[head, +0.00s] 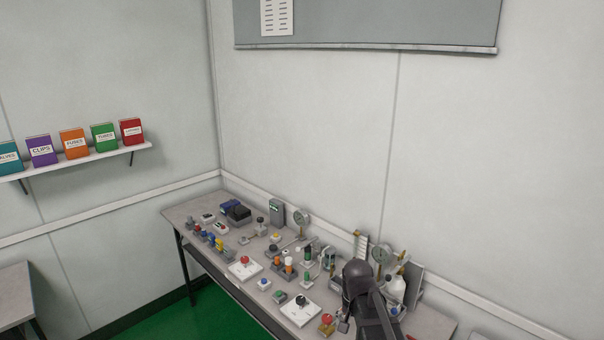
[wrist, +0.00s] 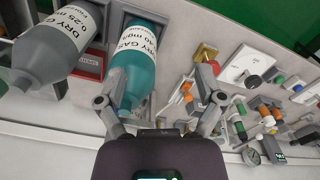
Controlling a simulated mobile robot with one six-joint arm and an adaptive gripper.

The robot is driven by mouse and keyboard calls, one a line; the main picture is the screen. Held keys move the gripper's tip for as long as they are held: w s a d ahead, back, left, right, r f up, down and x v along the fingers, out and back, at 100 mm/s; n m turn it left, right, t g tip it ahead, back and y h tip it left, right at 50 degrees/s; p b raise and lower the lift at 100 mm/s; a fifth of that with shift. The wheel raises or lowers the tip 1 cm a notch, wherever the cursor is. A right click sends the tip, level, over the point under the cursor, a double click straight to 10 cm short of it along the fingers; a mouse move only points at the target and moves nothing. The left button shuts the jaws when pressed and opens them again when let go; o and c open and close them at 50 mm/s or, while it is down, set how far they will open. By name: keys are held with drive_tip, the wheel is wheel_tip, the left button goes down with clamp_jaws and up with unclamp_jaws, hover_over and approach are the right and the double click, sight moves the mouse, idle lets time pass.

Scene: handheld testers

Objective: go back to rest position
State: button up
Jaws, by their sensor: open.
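My gripper (wrist: 160,88) is open, its two fingers spread wide in the wrist view. A teal bottle labelled "DRY GAS" (wrist: 140,62) lies partly behind the left finger; I cannot tell whether they touch. No object is clearly held between the fingertips. In the head view my dark arm end (head: 358,278) is over the near right part of the bench (head: 432,322), and its fingers are mostly hidden.
A grey "DRY GAS" bottle (wrist: 55,50) stands beside the teal one. A wall shelf (head: 75,160) holds several coloured boxes. Space above the bench's left part is clear.

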drive_tip(key=s+d+n, duration=0.3)
drive_tip(key=s+n, duration=0.1)
drive_tip(key=s, duration=0.4)
idle(1.6)
